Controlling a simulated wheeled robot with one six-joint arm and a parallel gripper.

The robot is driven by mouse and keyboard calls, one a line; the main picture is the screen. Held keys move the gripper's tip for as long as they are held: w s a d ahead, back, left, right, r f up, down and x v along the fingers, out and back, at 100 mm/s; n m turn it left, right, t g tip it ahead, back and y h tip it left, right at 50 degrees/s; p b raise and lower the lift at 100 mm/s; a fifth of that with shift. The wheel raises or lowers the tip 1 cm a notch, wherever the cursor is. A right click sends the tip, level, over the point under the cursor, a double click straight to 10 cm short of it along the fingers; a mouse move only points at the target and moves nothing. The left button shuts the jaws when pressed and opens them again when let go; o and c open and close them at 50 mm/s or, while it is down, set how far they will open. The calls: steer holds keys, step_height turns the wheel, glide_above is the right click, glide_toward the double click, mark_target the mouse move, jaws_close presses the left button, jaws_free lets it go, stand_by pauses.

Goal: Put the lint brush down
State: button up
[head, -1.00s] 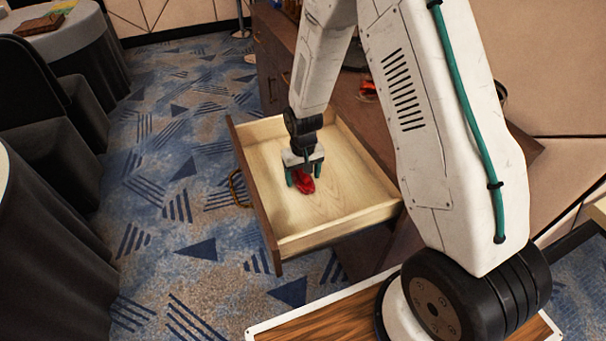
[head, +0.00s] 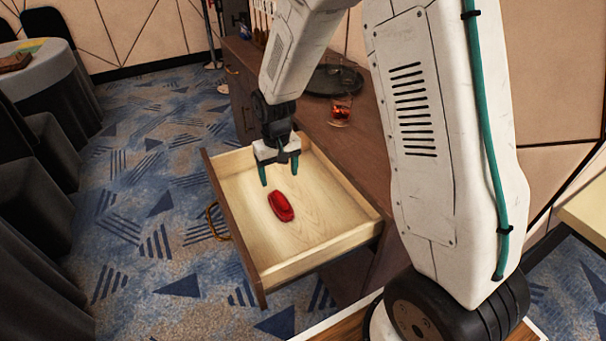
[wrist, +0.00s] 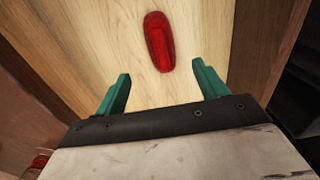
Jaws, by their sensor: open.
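The red lint brush (head: 281,206) lies on the pale wooden floor of the open drawer (head: 318,240). In the wrist view the lint brush (wrist: 158,41) lies beyond my fingertips, roughly centred between them and apart from both. My gripper (head: 279,172) is open and empty above the drawer, behind the brush as the head view shows it. Its two green fingers (wrist: 160,86) are spread wide in the wrist view.
The drawer sticks out of a brown wooden cabinet (head: 322,128). On the cabinet top stand a dark round tray (head: 325,82) and a glass with reddish-brown content (head: 341,108). Dark draped tables (head: 45,110) stand at the left, with clear carpet between.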

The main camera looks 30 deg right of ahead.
steer(key=s+d+r, duration=0.1)
steer(key=s+r, duration=0.5)
steer(key=r, duration=0.3)
steer(key=s+d+r, duration=0.1)
steer(key=s+r, duration=0.5)
steer(key=r, duration=0.2)
steer(key=s+r, duration=0.3)
steer(key=s, duration=0.6)
steer(key=s+d+r+t, duration=0.1)
steer(key=s+r, duration=0.3)
steer(key=s, duration=0.4)
steer(key=shift+s, duration=0.4)
steer(key=shift+o, duration=0.5)
